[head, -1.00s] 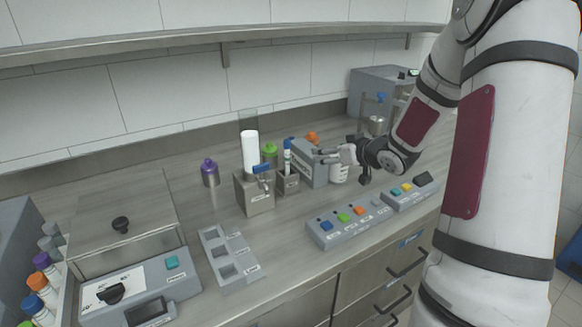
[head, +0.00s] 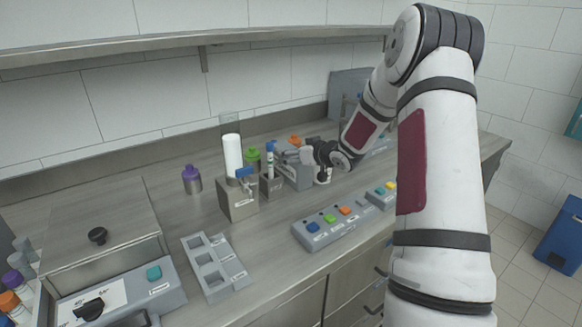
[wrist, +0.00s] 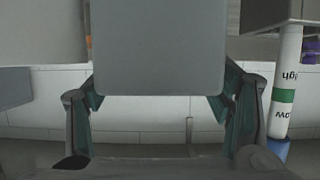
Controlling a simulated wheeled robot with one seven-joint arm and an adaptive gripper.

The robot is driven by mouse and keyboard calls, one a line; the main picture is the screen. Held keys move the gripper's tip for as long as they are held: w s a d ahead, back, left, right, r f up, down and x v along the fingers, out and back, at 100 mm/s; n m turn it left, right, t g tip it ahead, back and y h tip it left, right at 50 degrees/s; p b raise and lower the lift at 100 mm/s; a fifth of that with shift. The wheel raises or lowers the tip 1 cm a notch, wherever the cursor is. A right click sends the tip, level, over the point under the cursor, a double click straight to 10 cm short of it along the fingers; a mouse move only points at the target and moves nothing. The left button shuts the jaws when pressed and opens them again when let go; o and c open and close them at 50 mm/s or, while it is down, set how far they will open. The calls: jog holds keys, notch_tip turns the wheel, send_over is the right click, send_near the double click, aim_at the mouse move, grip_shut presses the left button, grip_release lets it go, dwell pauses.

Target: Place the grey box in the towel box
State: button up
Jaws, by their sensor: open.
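A grey box (head: 297,177) stands on the counter behind the button panel, beside a small holder with a tube. My gripper (head: 290,154) is at its upper part, open, with its fingers reaching over it. In the wrist view a flat grey face (wrist: 158,60), likely this box, fills the space between my two spread fingers (wrist: 160,100). Gaps show beside the fingertips, and I cannot tell whether they touch it. I cannot tell for certain which thing is the towel box; a metal box (head: 238,199) with a white cylinder on top stands to the left.
A tube with a green band (wrist: 285,90) is close beside my right finger in the wrist view. A button panel (head: 335,228) and a slotted grey tray (head: 214,267) lie in front. A purple-capped bottle (head: 192,179) stands at left. Counter between bottle and tray is clear.

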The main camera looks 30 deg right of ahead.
jog(key=shift+x, duration=1.25)
jog(key=c, duration=1.5)
jog(key=shift+c, duration=0.2)
